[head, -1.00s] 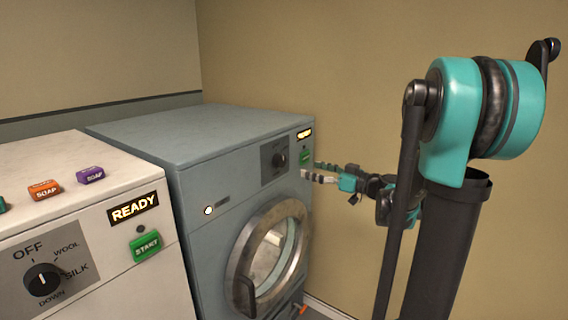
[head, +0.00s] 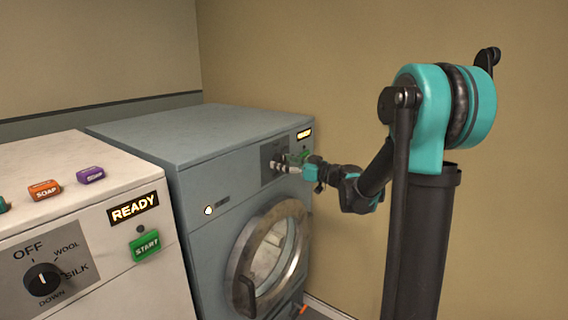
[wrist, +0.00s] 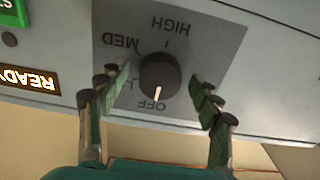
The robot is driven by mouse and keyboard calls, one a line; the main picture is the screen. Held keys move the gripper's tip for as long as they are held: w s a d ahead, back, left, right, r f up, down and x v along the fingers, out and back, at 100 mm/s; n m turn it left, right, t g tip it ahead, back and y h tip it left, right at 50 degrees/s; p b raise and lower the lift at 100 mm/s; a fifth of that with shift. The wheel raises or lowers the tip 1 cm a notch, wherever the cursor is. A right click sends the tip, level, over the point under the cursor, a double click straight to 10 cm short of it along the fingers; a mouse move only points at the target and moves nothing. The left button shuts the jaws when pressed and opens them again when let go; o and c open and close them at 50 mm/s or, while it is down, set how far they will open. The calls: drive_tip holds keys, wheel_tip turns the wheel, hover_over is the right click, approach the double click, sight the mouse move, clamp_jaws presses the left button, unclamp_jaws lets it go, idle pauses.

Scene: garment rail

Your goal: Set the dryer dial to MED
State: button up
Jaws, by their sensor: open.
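The dryer (head: 200,150) is the blue-grey machine in the head view. Its dial (wrist: 160,74) is a dark round knob on a grey panel in the wrist view, where the lettering appears upside down. The dial's white mark points at OFF. MED (wrist: 122,40) and HIGH (wrist: 170,26) are readable; a label beside the left finger is mostly hidden. My gripper (wrist: 157,82) is open, one finger on each side of the dial, with gaps visible between fingers and knob. In the head view my gripper (head: 284,166) is at the dryer's panel and partly covers the dial.
The dryer's READY display (wrist: 28,80) and green START button (wrist: 12,12) sit beside the dial panel. A beige wall is on the right.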

drive_tip(key=c, duration=1.2)
drive_tip(key=shift+o, duration=0.2)
drive_tip(key=shift+m, duration=0.3)
drive_tip(key=m, duration=0.4)
drive_tip(key=shift+m, duration=0.3)
drive_tip(key=m, duration=0.4)
drive_tip(key=shift+m, duration=0.3)
drive_tip(key=m, duration=1.3)
drive_tip(key=shift+m, duration=0.4)
